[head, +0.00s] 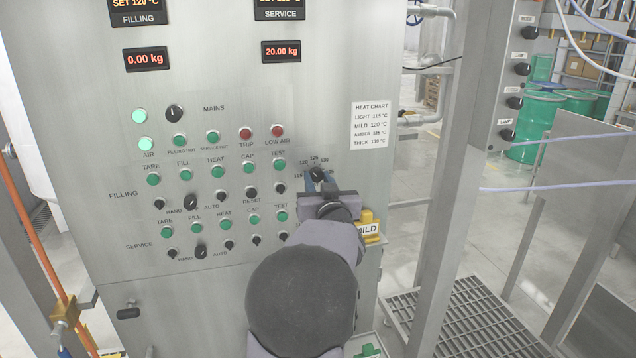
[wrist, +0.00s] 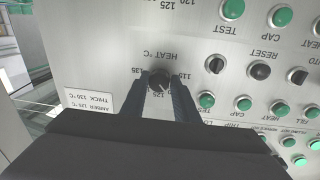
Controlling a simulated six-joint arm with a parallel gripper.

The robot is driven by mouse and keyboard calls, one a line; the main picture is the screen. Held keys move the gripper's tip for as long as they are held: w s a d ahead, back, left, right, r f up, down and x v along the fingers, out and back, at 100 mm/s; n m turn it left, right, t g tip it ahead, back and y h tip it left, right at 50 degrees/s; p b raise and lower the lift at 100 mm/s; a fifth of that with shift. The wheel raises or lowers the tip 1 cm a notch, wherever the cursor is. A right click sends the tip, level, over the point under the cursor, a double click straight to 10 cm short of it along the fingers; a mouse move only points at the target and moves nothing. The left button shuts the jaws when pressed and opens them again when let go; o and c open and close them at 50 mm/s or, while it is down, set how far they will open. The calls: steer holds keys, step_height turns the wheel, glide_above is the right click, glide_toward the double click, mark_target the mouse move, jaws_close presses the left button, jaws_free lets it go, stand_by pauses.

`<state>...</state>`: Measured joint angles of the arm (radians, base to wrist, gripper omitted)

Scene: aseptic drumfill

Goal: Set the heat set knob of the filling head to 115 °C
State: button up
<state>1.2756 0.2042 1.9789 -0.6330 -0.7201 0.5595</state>
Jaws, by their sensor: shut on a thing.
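The filling heat knob (head: 316,174) is a small black dial in the upper row of the panel's right side, with temperature numbers around it. My gripper (head: 318,183) reaches it from below in the head view. In the wrist view, upside down, the knob (wrist: 158,80) sits between the two dark fingers of my gripper (wrist: 161,90), which are shut on it. A pale pointer line shows on the knob, but its exact reading is unclear. The filling display (head: 138,5) reads SET 120 °C. The service heat dial is mostly hidden behind my arm in the head view.
A heat chart (head: 370,124) is fixed on the panel's right, its lower lines also visible in the wrist view. A yellow MILD tag (head: 369,228) is right of my wrist. Green lamps and black switches (head: 190,202) lie close left of the knob. A steel post stands further right.

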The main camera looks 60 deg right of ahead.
steer(key=n+b, duration=0.4)
steer(key=b, duration=0.1)
steer(key=shift+f, duration=0.35)
steer(key=shift+s+r+n+t+b, duration=0.15)
steer(key=shift+n+t+b, duration=0.15)
steer(key=shift+n+b, duration=1.55)
steer(key=o, duration=1.1)
steer(key=shift+r, duration=0.1)
steer(key=shift+c, duration=0.2)
steer(key=b+v, duration=0.1)
steer(key=v, duration=0.6)
steer(key=shift+b, duration=0.35)
steer(key=shift+a, duration=0.1)
